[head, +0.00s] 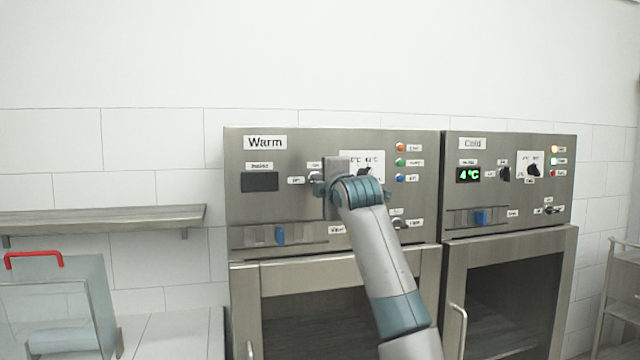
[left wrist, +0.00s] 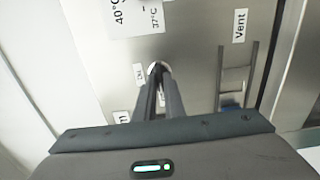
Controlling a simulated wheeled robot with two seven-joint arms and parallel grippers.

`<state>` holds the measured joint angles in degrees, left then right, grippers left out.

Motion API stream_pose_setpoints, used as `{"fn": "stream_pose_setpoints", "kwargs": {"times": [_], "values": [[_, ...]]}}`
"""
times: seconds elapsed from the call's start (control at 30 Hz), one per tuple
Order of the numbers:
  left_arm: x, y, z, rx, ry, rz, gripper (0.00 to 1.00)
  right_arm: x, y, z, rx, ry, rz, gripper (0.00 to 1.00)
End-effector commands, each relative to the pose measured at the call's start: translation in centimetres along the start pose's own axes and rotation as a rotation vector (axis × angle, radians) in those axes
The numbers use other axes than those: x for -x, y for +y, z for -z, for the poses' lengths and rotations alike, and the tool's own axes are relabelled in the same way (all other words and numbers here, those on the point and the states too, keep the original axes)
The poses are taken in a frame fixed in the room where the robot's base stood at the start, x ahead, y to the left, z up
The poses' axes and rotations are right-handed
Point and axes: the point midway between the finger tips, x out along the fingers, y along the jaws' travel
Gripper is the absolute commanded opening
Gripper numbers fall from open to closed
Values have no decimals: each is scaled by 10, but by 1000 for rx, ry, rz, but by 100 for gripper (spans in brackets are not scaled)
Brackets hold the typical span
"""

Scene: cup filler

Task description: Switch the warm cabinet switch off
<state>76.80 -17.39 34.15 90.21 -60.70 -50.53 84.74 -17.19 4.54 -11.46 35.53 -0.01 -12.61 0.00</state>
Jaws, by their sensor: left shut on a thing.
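The warm cabinet (head: 285,215) stands in the middle of the head view, with a "Warm" label and a dark display (head: 259,182). The switch's exact angle cannot be told. My right gripper is not in view.
The cold cabinet (head: 510,190) stands at the right, its display reading 4 °C. A blue vent slider (head: 280,236) sits below the warm panel. A dial, colored lamps and another switch (head: 400,224) lie right of my gripper. A shelf (head: 100,220) is at left.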

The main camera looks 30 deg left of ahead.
Motion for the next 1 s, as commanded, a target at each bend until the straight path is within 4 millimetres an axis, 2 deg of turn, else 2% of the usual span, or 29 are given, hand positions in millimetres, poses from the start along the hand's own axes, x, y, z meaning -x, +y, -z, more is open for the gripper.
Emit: {"fn": "stream_pose_setpoints", "kwargs": {"times": [0.13,0.17,0.2,0.23,0.67,0.87,1.0], "values": [[0,-2,1,1,1,4,0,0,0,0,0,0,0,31],[0,-2,1,1,1,4,17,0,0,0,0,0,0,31],[0,-2,1,1,1,4,26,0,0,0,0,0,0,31],[0,-2,0,1,1,3,28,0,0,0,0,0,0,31],[4,-1,0,-1,0,1,28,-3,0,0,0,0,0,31],[23,-3,-1,2,-2,0,28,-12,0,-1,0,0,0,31],[46,-4,0,2,-1,-1,28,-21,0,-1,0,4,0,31]]}}
